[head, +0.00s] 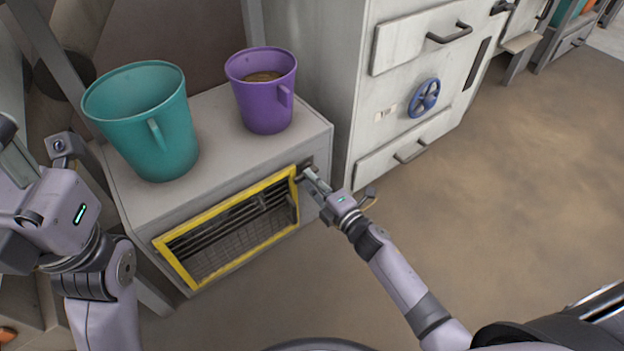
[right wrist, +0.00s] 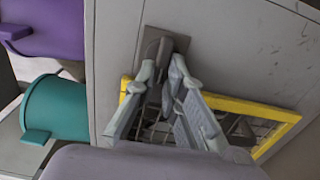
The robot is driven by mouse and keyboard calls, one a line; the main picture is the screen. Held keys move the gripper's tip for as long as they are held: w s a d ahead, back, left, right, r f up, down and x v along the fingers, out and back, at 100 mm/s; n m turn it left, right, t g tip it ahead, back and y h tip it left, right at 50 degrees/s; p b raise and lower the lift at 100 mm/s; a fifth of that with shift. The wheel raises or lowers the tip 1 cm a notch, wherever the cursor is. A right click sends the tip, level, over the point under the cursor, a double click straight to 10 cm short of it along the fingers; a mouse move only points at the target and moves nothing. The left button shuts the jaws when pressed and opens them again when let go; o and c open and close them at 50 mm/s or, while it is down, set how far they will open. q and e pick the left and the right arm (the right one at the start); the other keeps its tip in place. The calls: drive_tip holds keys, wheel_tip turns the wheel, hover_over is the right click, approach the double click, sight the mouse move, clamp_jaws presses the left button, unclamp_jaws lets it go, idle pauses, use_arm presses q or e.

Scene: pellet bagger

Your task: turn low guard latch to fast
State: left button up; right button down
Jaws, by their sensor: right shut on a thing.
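The low guard (head: 172,262) is a yellow-framed wire mesh panel on the front of a grey cabinet. Its latch (right wrist: 168,40) is a dark grey handle on a plate by the guard's upper right corner. My right gripper (head: 308,176) is at that corner. In the right wrist view its fingers (right wrist: 163,80) are closed around the latch handle, hiding part of it; the handle's exact angle is hard to tell. My left gripper (head: 22,175) is at the left edge of the head view, partly cut off, away from the guard.
A teal mug-shaped bin (head: 150,120) and a purple one (head: 262,95) with brown contents stand on the cabinet top (head: 215,125). A tall white cabinet (head: 375,130) with handles and a blue handwheel (head: 424,97) stands to the right. The floor (head: 520,190) at right is clear.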

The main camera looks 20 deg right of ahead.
idle(0.3)
drive_tip(key=c, duration=1.7)
unclamp_jaws()
drive_tip(key=shift+o, duration=0.2)
drive_tip(key=shift+s, duration=0.1)
drive_tip(key=v, duration=1.2)
